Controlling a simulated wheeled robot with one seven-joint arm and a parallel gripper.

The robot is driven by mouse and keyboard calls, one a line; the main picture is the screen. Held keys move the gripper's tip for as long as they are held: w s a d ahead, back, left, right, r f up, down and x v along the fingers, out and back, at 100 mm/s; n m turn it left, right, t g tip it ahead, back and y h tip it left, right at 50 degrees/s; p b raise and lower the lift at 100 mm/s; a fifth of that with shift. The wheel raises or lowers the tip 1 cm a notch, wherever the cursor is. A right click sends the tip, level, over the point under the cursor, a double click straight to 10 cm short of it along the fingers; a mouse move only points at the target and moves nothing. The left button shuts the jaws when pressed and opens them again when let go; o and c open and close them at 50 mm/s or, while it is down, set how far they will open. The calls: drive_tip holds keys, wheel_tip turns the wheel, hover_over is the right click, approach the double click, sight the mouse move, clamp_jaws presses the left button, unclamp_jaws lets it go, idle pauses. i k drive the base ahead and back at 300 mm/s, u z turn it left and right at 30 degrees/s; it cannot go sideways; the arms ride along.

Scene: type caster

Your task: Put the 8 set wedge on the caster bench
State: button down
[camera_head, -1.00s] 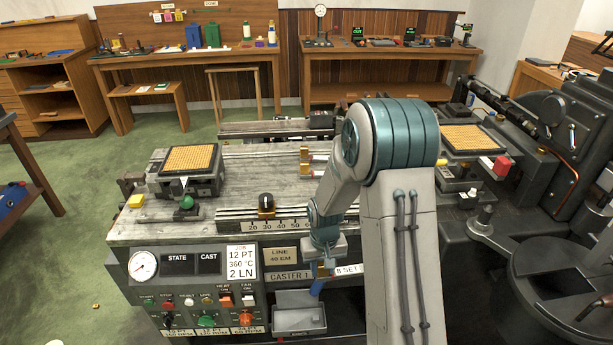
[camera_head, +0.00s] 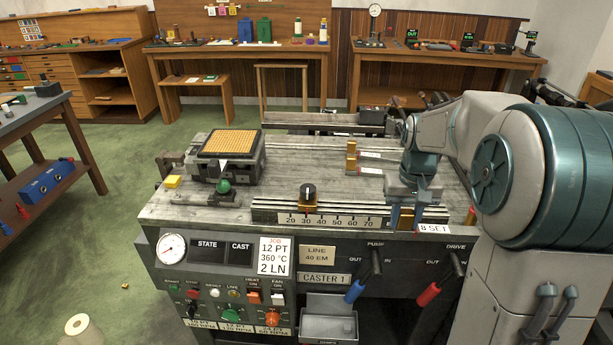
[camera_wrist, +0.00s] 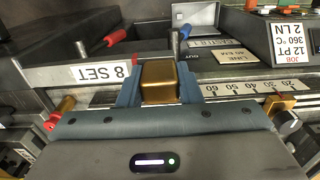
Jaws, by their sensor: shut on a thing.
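My gripper (camera_head: 406,222) is shut on a small brass block, the 8 set wedge (camera_wrist: 158,82), which sits between the blue fingers in the wrist view. Its white "8 SET" label (camera_head: 435,229) sticks out to the right in the head view and also shows upside down in the wrist view. The caster bench (camera_head: 290,172) is the grey-topped machine with the "CASTER 1" plate. My gripper is at the right part of its front edge, right of the number scale (camera_head: 330,220). Whether the wedge touches the bench is unclear.
Brass pieces with white labels (camera_head: 351,157) lie on the bench behind and left of my gripper. A black-knobbed brass slider (camera_head: 308,196) stands on the scale rail. A blue-handled lever (camera_head: 355,291) and a red-handled lever (camera_head: 429,294) project from the front. The middle bench top is clear.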

sight(372, 193)
drive_tip(key=i, duration=0.9)
drive_tip(key=z, duration=0.05)
